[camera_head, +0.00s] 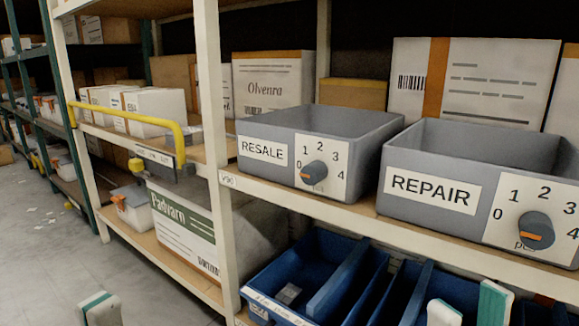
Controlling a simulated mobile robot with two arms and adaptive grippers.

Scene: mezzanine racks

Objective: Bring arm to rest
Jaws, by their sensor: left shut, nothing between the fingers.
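My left gripper (100,308) shows at the bottom left edge, over the grey floor. Its white and green fingertips are together, with nothing seen between them. My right gripper (469,306) shows at the bottom right, in front of the blue bins. Its two white and green fingers stand apart, and no object shows between them. Both grippers are cut off by the lower edge, so the arms behind them are hidden.
Grey bins marked RESALE (263,150) and REPAIR (433,192), each with a dial, stand on the rack shelf. Blue divided bins (340,285) sit below. A white rack post (212,130) and a yellow rail (130,111) are at left. The floor (40,235) is open, with paper scraps.

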